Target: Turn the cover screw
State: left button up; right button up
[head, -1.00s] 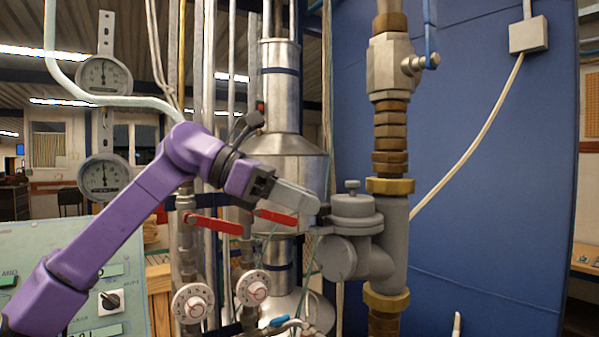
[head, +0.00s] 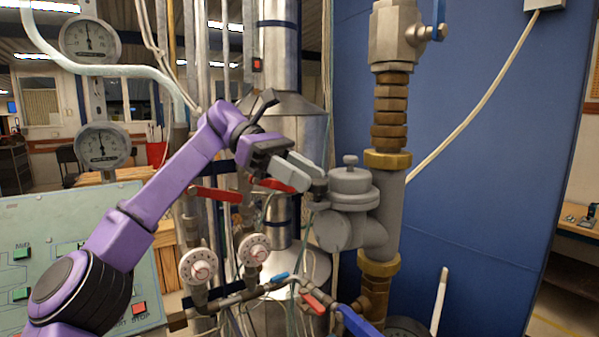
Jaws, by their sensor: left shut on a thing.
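The grey water meter (head: 376,232) is mounted in the vertical pipe between brass nuts. It has a round lid with a small knob (head: 350,160) on top and a round face to the lower left. My left gripper (head: 314,184) reaches in from the left, with its light grey fingers at the left side of the lid. It is shut on a small dark part there, seemingly the cover screw (head: 320,189). The fingers hide most of this part, so its turn angle cannot be told. My right gripper is out of view.
A control panel (head: 30,245) is at lower left. A blue panel (head: 470,190) stands behind the meter, with free room right of it.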

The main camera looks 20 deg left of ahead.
pick_arm(q)
jog(key=shift+d+f, duration=0.1)
jog(key=shift+f, duration=0.1)
jog(key=o, duration=0.9)
jog(key=shift+o, duration=0.6)
jog(key=shift+s+r, duration=0.15)
jog(key=shift+s, duration=0.1)
jog(key=shift+w, duration=0.15)
